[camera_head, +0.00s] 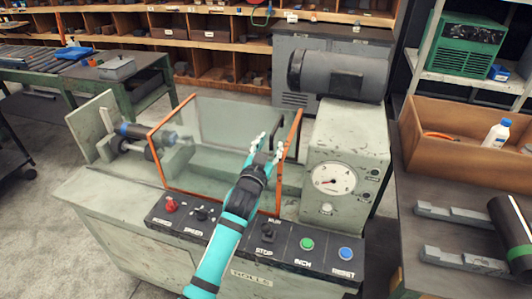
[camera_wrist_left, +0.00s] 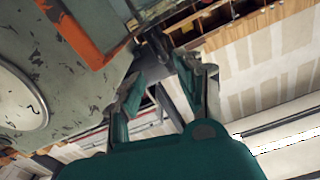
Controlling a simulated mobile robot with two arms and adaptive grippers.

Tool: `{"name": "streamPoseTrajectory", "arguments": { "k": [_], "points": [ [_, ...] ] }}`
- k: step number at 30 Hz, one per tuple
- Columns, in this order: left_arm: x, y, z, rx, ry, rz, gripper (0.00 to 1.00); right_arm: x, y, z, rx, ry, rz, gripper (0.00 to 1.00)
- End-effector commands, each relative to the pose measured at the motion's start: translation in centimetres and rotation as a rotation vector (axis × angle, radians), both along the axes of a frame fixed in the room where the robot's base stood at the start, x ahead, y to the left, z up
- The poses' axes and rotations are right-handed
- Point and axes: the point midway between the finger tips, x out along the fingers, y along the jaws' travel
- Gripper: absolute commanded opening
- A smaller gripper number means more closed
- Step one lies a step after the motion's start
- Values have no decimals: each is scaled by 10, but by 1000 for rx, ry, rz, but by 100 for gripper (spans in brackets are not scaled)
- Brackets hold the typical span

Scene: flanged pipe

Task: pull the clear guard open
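The clear guard (camera_head: 215,125) is a see-through panel box with an orange frame, standing over the bed of a grey-green machine. Its orange edge (camera_wrist_left: 80,35) shows at the upper left of the left wrist view. A dark bar, perhaps its handle (camera_head: 286,130), is near the guard's right end. My left gripper (camera_head: 270,147) is in front of the guard's right part, close to that bar. Its two fingers stand apart in the left wrist view (camera_wrist_left: 157,66), with a dark piece near their tips. Contact cannot be told. My right gripper is not in view.
A gauge (camera_head: 334,181) and motor (camera_head: 340,74) are right of the guard. The control panel below has a red knob (camera_head: 172,204), a green button (camera_head: 307,244) and a blue button (camera_head: 346,253). A dark bench (camera_head: 450,185) stands at the right.

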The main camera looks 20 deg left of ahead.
Motion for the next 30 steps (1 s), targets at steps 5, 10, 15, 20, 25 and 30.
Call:
{"name": "streamPoseTrajectory", "arguments": {
  "k": [5, 10, 15, 20, 25, 30],
  "points": [
    [-26, 1, -1, 1, 2, -1, 36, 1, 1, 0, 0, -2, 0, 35],
    [-35, 1, 0, 1, 1, -1, 36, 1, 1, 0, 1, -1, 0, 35],
    [-35, 1, -1, 1, 2, -1, 36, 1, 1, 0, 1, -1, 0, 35],
    [-35, 1, -1, 1, 2, -1, 36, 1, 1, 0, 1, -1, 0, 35],
    [-42, 4, -12, -1, 38, 6, 36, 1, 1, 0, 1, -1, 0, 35],
    [-94, 22, -70, -19, 265, 42, 36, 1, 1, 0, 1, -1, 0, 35]
  ]
}}
